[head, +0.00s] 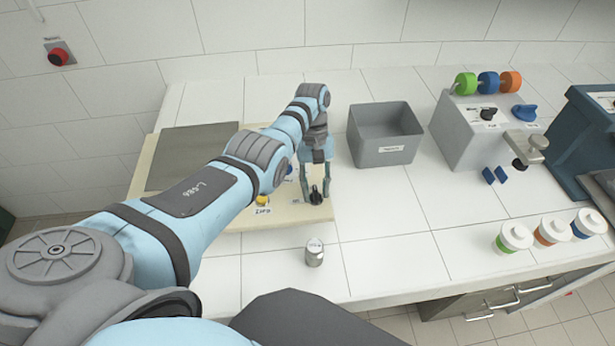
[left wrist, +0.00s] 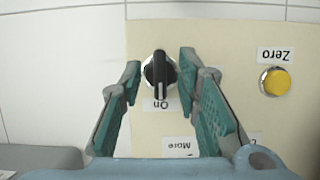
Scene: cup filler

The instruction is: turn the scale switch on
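The scale is a beige slab (head: 286,213) with a dark grey plate (head: 190,155) on the white counter. Its black scale switch knob (head: 316,196) is at the slab's right front corner. My left gripper (head: 316,186) is open and points down over the knob, one finger on each side. In the left wrist view the knob (left wrist: 159,72) stands between the two teal fingers, close to both tips; I cannot tell if they touch it. An upside-down "On" label (left wrist: 159,104) is beside the knob. I cannot tell the switch's setting. My right gripper is out of view.
The yellow Zero button (left wrist: 275,81) is beside the switch. A small metal weight (head: 314,252) stands in front of the scale. A grey bin (head: 383,152) is right of my gripper. A grey machine (head: 465,140) and several lidded cups (head: 513,237) are further right.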

